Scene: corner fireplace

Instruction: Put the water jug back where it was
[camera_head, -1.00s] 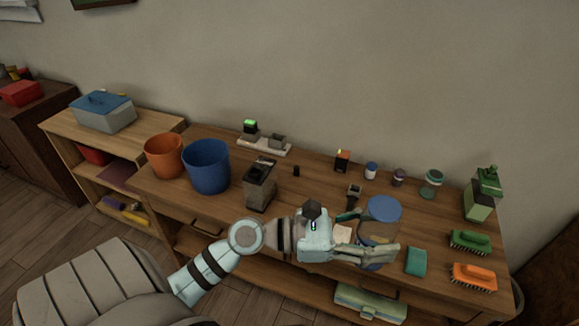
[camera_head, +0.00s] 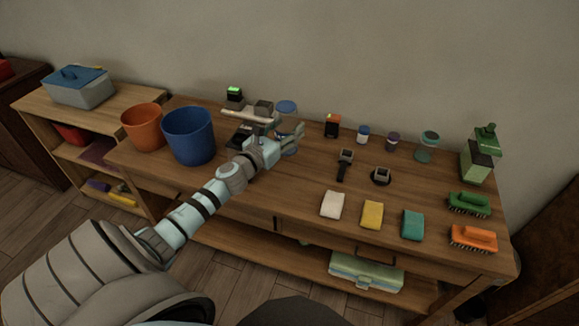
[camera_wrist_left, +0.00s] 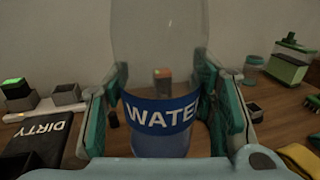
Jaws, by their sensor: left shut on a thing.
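The water jug (camera_head: 287,107) is clear with a blue lid and stands upright toward the back of the wooden table (camera_head: 300,178). In the left wrist view the jug (camera_wrist_left: 160,60) shows a blue band reading "WATE", the rest cut off by a finger. My left gripper (camera_head: 293,138) is shut around the jug, a finger on each side. I cannot tell whether the jug's base touches the tabletop. My right gripper is not in view.
A dark box marked "DIRTY" (camera_wrist_left: 35,140) and a pale tray (camera_head: 250,116) with small blocks are left of the jug. Blue (camera_head: 190,137) and orange (camera_head: 143,128) buckets stand further left. Several small jars and sponges are to the right. Bare tabletop lies in front.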

